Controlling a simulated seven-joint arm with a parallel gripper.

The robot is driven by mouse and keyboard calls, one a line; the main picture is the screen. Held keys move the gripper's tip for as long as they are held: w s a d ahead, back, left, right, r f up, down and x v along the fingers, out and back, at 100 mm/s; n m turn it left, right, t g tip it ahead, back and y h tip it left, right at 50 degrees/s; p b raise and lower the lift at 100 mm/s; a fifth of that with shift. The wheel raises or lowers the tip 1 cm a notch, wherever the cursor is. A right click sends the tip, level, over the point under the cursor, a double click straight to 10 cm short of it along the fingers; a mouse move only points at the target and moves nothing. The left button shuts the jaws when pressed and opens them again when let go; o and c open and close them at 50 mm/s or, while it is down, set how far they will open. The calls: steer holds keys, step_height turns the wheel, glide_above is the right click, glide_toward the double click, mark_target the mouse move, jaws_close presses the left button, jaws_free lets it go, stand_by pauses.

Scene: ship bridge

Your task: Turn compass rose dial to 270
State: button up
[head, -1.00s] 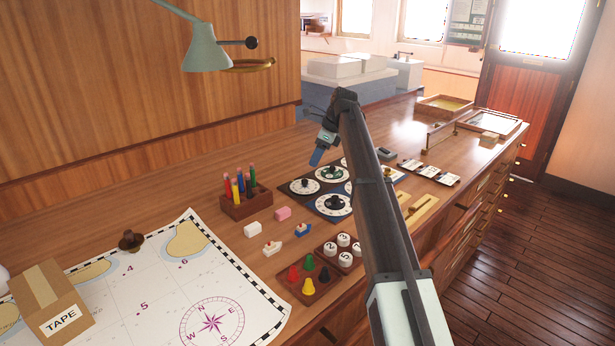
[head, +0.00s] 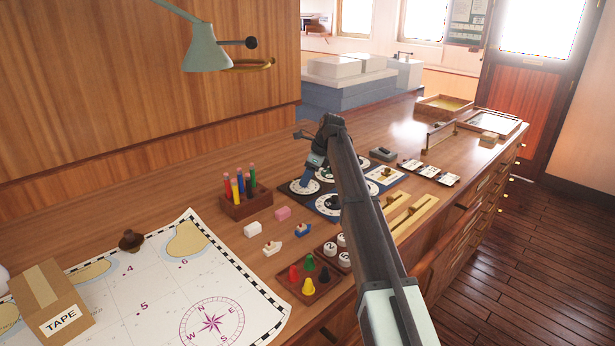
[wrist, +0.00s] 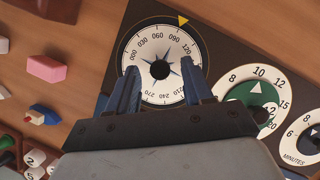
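The compass rose dial (wrist: 158,44) is a round white dial with degree numbers, a blue star and a dark centre knob (wrist: 160,69). A yellow triangle (wrist: 183,20) on the panel points at about 090 on it. 270 is on the lower side, nearer my gripper. In the head view the dial (head: 296,189) is at the panel's left, partly hidden by my gripper. My gripper (wrist: 161,67) is open, with its two blue fingers over the dial face on either side of the knob, apart from it. I cannot tell their height above the face.
A clock-like dial with a green centre (wrist: 258,92) and a minutes dial (wrist: 306,135) sit close to the right. A pen rack (head: 246,205) stands nearby in the head view.

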jaws_close()
steer(key=shift+w+n, duration=0.1)
steer(key=shift+n, duration=0.2)
steer(key=n, duration=0.1)
steer(key=n+g, duration=0.1)
steer(key=n, duration=0.1)
steer(key=n+g, duration=0.1)
steer(key=n, duration=0.1)
steer(key=shift+w, duration=0.3)
steer(key=n+g, duration=0.1)
steer(key=n, duration=0.2)
steer(key=n+g+h, duration=0.1)
steer(key=n, duration=0.2)
steer(key=shift+w+a+h, duration=0.15)
steer(key=shift+h, duration=0.15)
steer(key=shift+n, duration=0.4)
jaws_free()
steer(key=shift+m, duration=0.3)
